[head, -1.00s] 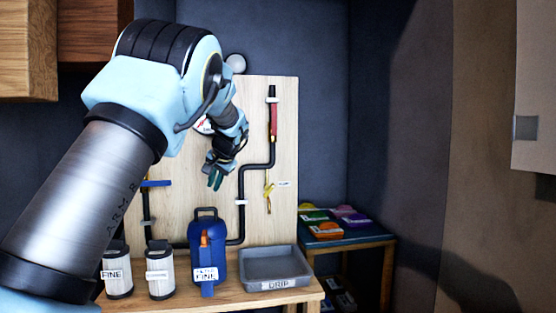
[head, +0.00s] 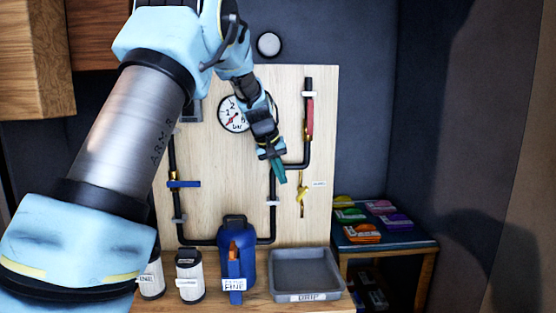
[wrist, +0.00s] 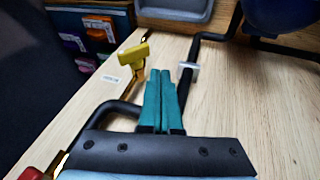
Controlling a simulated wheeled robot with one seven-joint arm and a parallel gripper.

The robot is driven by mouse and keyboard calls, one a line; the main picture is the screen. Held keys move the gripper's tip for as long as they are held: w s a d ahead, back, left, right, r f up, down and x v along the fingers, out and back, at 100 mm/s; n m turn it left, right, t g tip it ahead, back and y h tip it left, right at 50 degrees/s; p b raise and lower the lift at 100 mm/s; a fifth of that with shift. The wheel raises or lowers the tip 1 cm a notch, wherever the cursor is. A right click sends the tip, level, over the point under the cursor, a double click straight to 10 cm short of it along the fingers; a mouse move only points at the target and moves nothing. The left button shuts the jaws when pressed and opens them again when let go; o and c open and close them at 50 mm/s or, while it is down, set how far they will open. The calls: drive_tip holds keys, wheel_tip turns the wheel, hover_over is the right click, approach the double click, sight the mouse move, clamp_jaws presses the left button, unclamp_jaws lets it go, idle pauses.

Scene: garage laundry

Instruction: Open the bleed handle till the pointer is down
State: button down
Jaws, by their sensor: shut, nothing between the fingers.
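A yellow handle (head: 303,188) sits on a thin pipe at the right of the wooden board, with a small label too small to read. It also shows in the wrist view (wrist: 133,56), left of and beyond my fingertips. My gripper (head: 280,176) has teal fingers, shut and empty, in front of the board and left of the yellow handle. In the wrist view the fingers (wrist: 161,88) are together and apart from the handle. The round white gauge (head: 231,116) has a red pointer that seems to slant to the lower left; my arm covers its right edge.
A red handle (head: 310,118) is on the upper right pipe, a blue handle (head: 184,184) on the left pipe. Black pipe (head: 272,215) runs along the board. Below stand a grey drip tray (head: 305,270), a blue canister (head: 237,250) and white filters (head: 189,275).

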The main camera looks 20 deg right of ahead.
sight(298, 197)
drive_tip(key=d+f, duration=0.1)
drive_tip(key=d+f+p, duration=0.1)
drive_tip(key=d+f, duration=0.1)
drive_tip(key=f, duration=0.1)
drive_tip(key=shift+s+d+p, duration=0.3)
drive_tip(key=shift+p, duration=0.1)
drive_tip(key=shift+f, duration=0.1)
drive_tip(key=shift+f+b, duration=0.4)
drive_tip(key=shift+b, duration=0.6)
drive_tip(key=h+b, duration=0.1)
drive_tip(key=b, duration=0.1)
drive_tip(key=shift+f+b, duration=0.35)
drive_tip(key=h+b, duration=0.1)
drive_tip(key=b, duration=0.1)
drive_tip(key=shift+d+f+n+b, duration=0.1)
drive_tip(key=shift+n+b, duration=0.2)
drive_tip(key=shift+g+h+b, duration=0.3)
drive_tip(key=shift+g+b, duration=0.1)
drive_tip(key=shift+b, duration=0.4)
drive_tip(key=shift+r, duration=0.25)
